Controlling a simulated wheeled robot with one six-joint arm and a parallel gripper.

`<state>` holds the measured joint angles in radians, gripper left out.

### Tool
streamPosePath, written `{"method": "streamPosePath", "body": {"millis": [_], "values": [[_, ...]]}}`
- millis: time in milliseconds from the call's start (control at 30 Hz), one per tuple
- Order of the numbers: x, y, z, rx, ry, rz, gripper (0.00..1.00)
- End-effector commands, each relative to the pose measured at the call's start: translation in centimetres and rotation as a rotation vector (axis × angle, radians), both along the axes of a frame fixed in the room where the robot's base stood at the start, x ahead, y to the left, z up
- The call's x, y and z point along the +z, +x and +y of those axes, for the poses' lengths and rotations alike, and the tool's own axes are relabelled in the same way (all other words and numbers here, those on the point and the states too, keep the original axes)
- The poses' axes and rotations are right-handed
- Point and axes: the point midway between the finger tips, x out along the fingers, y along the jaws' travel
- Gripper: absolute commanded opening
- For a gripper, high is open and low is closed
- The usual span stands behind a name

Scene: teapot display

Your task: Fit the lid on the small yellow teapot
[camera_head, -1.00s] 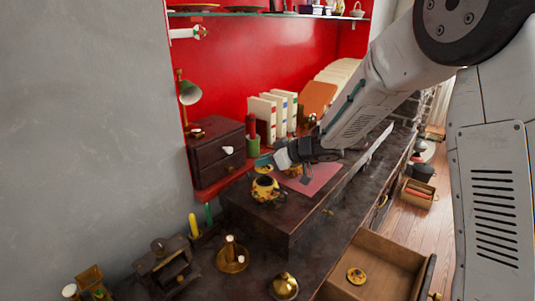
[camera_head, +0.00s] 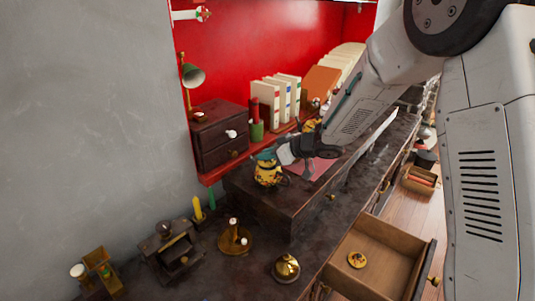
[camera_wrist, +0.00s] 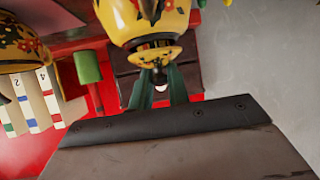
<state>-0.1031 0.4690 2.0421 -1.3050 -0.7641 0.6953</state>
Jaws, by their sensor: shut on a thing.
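The small yellow teapot (camera_head: 268,176), painted with red flowers, stands upright on the dark raised wooden top. In the wrist view the teapot body (camera_wrist: 150,18) is at the top edge. My gripper (camera_head: 265,156) is directly over its mouth, with green fingers. In the wrist view the gripper (camera_wrist: 158,80) is shut on the knob of a yellow flowered lid (camera_wrist: 155,54). The lid is at the teapot's mouth; I cannot tell whether it is fully seated. In the head view the fingers mostly hide it.
Another yellow lid (camera_head: 357,260) lies in the open drawer (camera_head: 395,248). A second painted pot (camera_wrist: 25,45) is close by at left in the wrist view. A brass bell (camera_head: 286,268) and a candle holder (camera_head: 235,240) stand in front. A small dark drawer box (camera_head: 218,138) is behind.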

Motion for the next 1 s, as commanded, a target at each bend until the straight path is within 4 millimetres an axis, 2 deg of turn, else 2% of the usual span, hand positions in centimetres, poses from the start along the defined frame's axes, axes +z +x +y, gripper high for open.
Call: {"method": "streamPosePath", "body": {"millis": [633, 900, 933, 1000], "values": [[-1.6, -0.3, -0.2, -0.002, -0.010, 0.014, 0.00], [-1.7, -0.3, -0.2, -0.001, -0.010, 0.015, 0.00], [-1.7, -0.3, -0.2, -0.001, -0.010, 0.015, 0.23], [-1.6, -0.3, -0.2, -0.001, -0.010, 0.014, 0.43]]}}
